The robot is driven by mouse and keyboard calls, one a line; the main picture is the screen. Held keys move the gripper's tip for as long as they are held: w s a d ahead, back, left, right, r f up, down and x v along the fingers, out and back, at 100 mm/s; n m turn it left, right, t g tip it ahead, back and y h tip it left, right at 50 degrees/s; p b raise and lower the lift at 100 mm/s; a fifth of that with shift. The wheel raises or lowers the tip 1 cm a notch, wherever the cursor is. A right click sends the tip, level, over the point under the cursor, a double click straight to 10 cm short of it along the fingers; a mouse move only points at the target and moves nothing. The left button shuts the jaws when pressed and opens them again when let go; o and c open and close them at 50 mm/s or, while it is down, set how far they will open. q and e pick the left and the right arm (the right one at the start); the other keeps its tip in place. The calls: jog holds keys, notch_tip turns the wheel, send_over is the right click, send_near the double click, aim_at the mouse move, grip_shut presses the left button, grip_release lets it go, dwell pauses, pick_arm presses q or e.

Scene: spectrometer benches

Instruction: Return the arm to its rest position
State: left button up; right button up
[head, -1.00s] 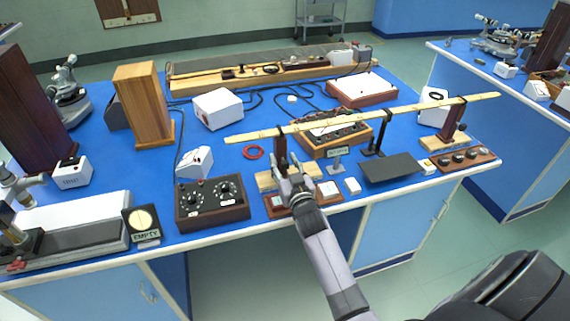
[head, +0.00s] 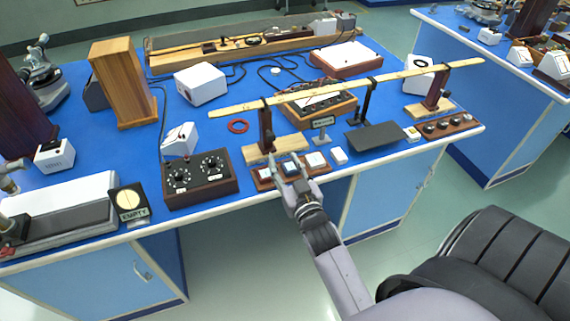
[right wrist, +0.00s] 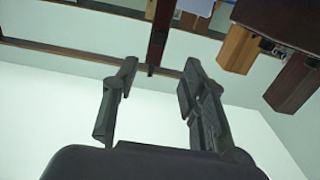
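My right gripper (head: 285,165) shows at the bench's front edge in the head view, its arm coming from the lower right. Its fingers are apart, with nothing between them. In the right wrist view the two dark fingers (right wrist: 160,78) also stand apart and empty. In the head view the fingertips overlap the dark block with white squares (head: 263,174) and the foot of the near ruler stand (head: 265,130). Whether they touch is unclear. My left gripper is out of view.
A long ruler (head: 340,86) lies across stands on the blue bench (head: 120,165). Floor (head: 255,270) is clear before the bench.

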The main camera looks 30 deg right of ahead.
dwell(0.4)
jog(key=s+a+f+n+g+y, duration=0.25)
jog(key=s+a+g, duration=0.2)
jog(key=s, duration=0.35)
jog(key=s+a+f+n+g+y, duration=0.1)
jog(key=s+a+f+g, duration=0.3)
jog(key=s, duration=0.4)
jog(key=s+a+f+n+g+y, duration=0.1)
jog(key=s+a+f+g, duration=0.1)
jog(key=s+f+g, duration=0.45)
jog(key=s+f, duration=0.1)
jog(key=f, duration=1.1)
jog(key=s+f, duration=0.3)
jog(key=f, duration=0.9)
jog(key=s+d+f+g, duration=0.1)
jog(key=s+d+f, duration=0.2)
jog(key=s+f, duration=1.2)
jog(key=shift+s+n, duration=0.35)
jog(key=shift+s, duration=0.05)
